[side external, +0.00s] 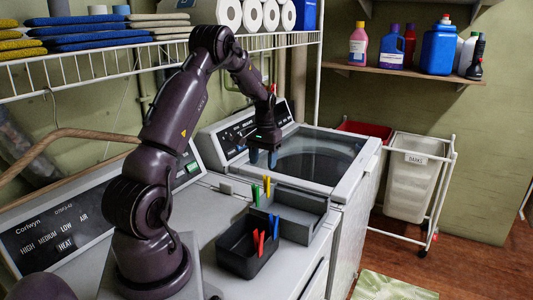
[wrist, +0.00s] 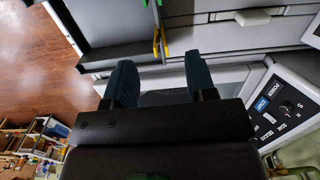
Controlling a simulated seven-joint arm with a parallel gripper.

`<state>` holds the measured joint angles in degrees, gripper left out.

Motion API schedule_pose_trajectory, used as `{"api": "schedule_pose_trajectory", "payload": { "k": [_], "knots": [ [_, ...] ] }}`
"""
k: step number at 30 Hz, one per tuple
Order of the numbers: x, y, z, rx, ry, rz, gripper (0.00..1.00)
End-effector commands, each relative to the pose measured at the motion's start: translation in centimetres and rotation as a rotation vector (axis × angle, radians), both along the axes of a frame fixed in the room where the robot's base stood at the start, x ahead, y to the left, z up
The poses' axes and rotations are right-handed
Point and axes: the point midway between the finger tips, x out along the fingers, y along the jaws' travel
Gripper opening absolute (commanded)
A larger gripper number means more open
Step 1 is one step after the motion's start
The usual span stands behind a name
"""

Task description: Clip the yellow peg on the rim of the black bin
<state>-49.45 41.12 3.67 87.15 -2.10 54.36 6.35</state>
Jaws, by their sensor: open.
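The yellow peg (side external: 267,187) stands upright at the back left of a grey tray (side external: 305,224), close beside a green peg (side external: 255,195). It also shows in the wrist view (wrist: 155,43), beyond my fingers, with green next to it. The black bin (side external: 232,261) stands in front of the tray, with red pegs (side external: 258,241) and blue pegs (side external: 273,226) at its right side. My gripper (side external: 263,158) is open and empty, fingers down, above and behind the yellow peg and apart from it. Its two fingers show in the wrist view (wrist: 162,82).
A washer with a glass lid (side external: 315,155) lies behind and right of the tray. The control panel (side external: 50,240) is at the left. A wire shelf (side external: 120,63) with towels and paper rolls hangs above. A white cart (side external: 415,175) stands on the floor at right.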

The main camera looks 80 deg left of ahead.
Motion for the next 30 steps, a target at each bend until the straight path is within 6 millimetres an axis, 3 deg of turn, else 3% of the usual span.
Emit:
{"api": "schedule_pose_trajectory", "payload": {
  "k": [4, 8, 30],
  "knots": [
    [1.4, 1.3, 1.3, 0.037, -0.033, -0.024, 0.51],
    [1.3, 1.1, 0.7, 0.032, -0.029, -0.034, 0.51],
    [1.2, 1.1, -6.3, 0.032, -0.029, -0.034, 0.51]
  ]
}}
